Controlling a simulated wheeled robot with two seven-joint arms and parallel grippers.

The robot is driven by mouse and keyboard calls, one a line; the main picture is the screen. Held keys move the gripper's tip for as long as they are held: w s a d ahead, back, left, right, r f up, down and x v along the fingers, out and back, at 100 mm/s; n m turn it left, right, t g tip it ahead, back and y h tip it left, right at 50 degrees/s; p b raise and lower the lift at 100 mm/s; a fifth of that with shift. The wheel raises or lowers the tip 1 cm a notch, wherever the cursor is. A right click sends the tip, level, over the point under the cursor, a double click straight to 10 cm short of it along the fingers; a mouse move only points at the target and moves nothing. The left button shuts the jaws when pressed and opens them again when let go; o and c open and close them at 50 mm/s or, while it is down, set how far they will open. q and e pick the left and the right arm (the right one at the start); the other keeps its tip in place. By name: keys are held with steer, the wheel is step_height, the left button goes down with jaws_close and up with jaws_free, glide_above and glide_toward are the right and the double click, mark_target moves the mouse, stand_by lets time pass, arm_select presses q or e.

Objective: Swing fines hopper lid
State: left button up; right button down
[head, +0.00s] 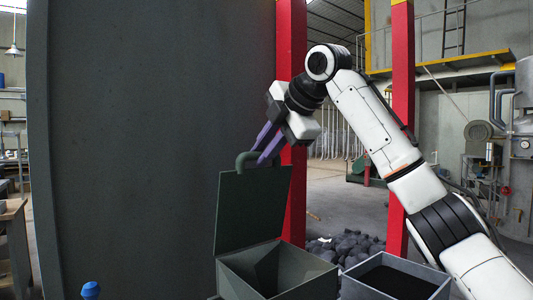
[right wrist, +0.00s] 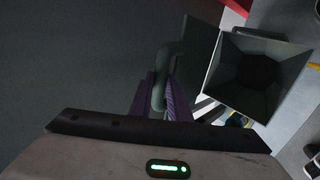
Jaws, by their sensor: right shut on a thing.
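The dark green hopper lid (head: 250,210) stands raised, close to upright, along the back edge of the open hopper (head: 320,284). Its curved green handle (head: 243,158) is at the top edge. My right gripper (head: 265,152) reaches down from the upper right, with its purple fingers shut on the handle. In the right wrist view the fingers (right wrist: 162,103) sit on both sides of the handle (right wrist: 161,75). The lid (right wrist: 199,55) and the open hopper (right wrist: 262,72) show to their right. The hopper's inside tapers to a dark bottom. My left gripper is not in view.
A second open-topped bin (head: 395,278) with dark contents stands just right of the hopper. A large dark grey panel (head: 150,140) rises to the left. Red posts (head: 291,60) and a heap of dark lumps (head: 345,246) are behind. A blue knob (head: 91,290) shows at lower left.

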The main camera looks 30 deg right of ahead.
steer(key=shift+w+a, duration=0.15)
steer(key=shift+w, duration=1.3)
steer(key=shift+w+a, duration=0.1)
steer(key=shift+w, duration=1.3)
